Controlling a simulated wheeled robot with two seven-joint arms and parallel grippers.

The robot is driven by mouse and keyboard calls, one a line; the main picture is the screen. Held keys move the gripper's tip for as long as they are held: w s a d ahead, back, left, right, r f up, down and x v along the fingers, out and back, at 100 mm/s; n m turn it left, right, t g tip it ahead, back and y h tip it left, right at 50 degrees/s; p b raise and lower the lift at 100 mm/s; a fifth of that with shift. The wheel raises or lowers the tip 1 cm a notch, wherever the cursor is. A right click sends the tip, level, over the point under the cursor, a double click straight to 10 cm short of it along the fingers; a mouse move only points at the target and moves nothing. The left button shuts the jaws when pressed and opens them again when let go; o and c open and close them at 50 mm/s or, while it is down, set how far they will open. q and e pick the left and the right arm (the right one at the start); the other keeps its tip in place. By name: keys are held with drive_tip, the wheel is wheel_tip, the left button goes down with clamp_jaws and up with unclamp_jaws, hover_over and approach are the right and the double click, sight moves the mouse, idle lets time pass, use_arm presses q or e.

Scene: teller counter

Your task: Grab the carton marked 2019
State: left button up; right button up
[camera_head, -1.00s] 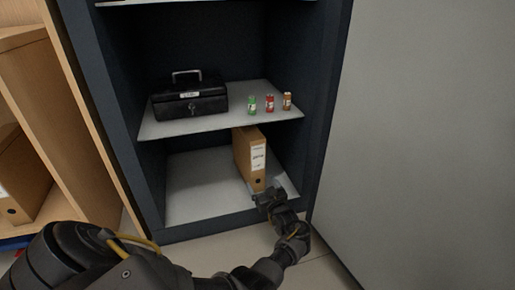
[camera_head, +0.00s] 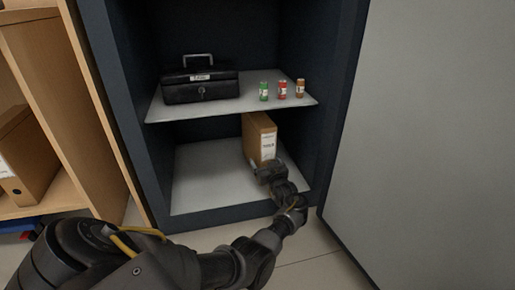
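A brown carton (camera_head: 258,128) with a white label stands upright on the lower shelf of the dark cabinet; the label's print is too small to read. My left arm reaches in from the left, and its gripper (camera_head: 262,170) is at the carton's front lower end, covering that part. I cannot tell whether the fingers are around the carton or only in front of it. My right gripper is not in view.
The middle shelf (camera_head: 222,116) above the carton bears a black cash box (camera_head: 200,88) and three small bottles, green (camera_head: 264,92), red (camera_head: 282,91) and brown (camera_head: 300,89). A grey door (camera_head: 430,130) stands at right. The lower shelf (camera_head: 205,180) is bare left of the carton. A wooden rack (camera_head: 90,120) is at left.

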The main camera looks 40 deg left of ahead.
use_arm(q)
drive_tip(key=shift+b+x, duration=0.45)
drive_tip(key=shift+x, duration=0.5)
drive_tip(key=shift+w+a, duration=0.1)
drive_tip(key=shift+a, duration=0.05)
drive_tip(key=c, duration=1.6)
drive_tip(key=shift+r, duration=0.15)
drive_tip(key=shift+c, duration=0.6)
